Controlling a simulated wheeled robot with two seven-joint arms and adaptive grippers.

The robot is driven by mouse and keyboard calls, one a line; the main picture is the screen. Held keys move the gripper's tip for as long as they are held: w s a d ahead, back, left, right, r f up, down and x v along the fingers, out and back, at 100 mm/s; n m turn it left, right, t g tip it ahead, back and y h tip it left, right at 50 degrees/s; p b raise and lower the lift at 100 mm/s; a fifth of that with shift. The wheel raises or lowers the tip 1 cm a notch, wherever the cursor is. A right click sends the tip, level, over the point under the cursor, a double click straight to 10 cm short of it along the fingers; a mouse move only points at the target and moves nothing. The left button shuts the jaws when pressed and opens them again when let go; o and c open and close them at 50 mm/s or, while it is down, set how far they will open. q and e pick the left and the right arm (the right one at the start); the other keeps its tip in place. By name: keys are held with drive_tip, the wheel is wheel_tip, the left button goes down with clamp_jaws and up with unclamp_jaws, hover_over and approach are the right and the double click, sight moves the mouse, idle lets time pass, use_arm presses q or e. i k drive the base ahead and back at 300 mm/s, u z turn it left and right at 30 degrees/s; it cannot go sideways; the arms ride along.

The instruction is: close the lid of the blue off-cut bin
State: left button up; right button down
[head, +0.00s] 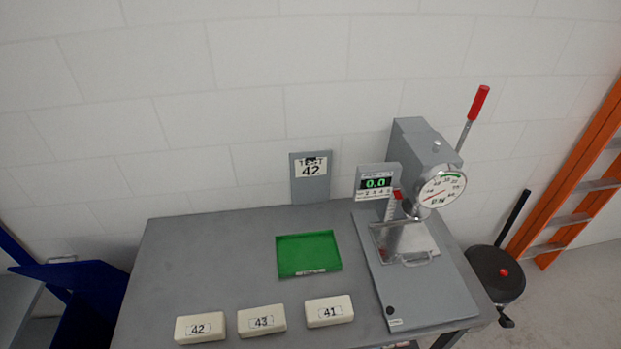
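The blue off-cut bin (98,302) stands at the far left, beside the left end of the grey table, and is cut off by the picture's lower edge. A blue panel (40,270) with a small pale handle slants at its upper left; it looks like the lid, standing open. The dark inside of the bin seems to show below it. How far the panel is tilted is hard to tell. Neither of my grippers is in view.
A black stool (495,275) and orange ladder (570,170) stand right.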

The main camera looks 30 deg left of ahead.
sight(95, 274)
drive_tip(key=u, duration=2.85)
